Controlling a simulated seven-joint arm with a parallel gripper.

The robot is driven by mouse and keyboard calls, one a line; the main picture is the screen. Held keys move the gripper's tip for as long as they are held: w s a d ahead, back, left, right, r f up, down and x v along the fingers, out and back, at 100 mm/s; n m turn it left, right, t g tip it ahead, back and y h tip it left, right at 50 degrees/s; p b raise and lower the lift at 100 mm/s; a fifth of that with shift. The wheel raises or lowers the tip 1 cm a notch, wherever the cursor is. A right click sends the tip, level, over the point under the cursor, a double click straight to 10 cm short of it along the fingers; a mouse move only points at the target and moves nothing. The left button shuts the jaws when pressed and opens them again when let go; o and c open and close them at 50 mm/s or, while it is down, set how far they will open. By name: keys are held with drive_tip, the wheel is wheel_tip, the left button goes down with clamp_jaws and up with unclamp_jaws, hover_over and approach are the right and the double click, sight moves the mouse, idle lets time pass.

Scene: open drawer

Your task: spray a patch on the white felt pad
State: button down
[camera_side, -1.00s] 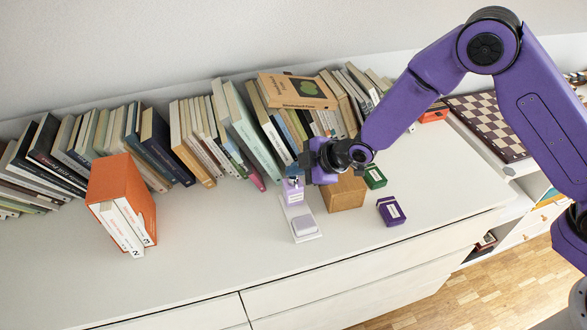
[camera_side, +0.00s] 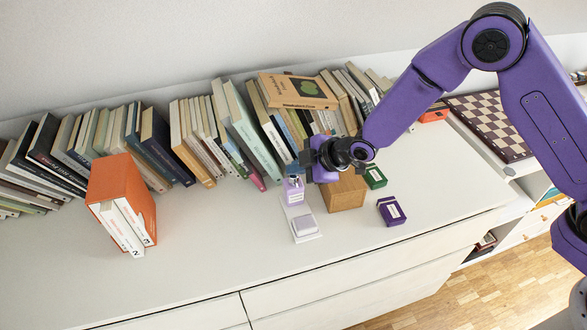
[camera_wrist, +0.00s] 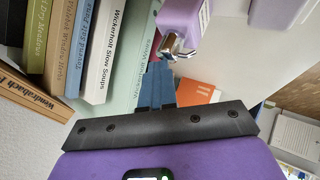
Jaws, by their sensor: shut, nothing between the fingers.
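A small lilac spray bottle (camera_side: 293,191) stands upright at the back end of a white strip (camera_side: 307,238), which looks like the felt pad. A lilac block, perhaps the bottle's cap (camera_side: 305,225), lies on the strip's front part. My gripper (camera_side: 304,164) is above and just behind the bottle, fingers shut and empty. In the wrist view the shut blue fingers (camera_wrist: 157,86) are beside the bottle (camera_wrist: 181,18), close to its metal nozzle (camera_wrist: 176,47), with a small gap visible. The lilac block (camera_wrist: 277,13) is at the top right there. No wet patch can be made out.
A wooden block (camera_side: 346,192) stands right of the bottle, with green (camera_side: 375,177) and purple (camera_side: 391,211) boxes beyond. A row of books (camera_side: 240,130) leans along the wall behind. An orange book case (camera_side: 112,180) stands left. The cabinet top between is clear.

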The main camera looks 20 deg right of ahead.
drive_tip(key=shift+d+r, duration=0.1)
drive_tip(key=shift+r, duration=2.5)
idle(0.6)
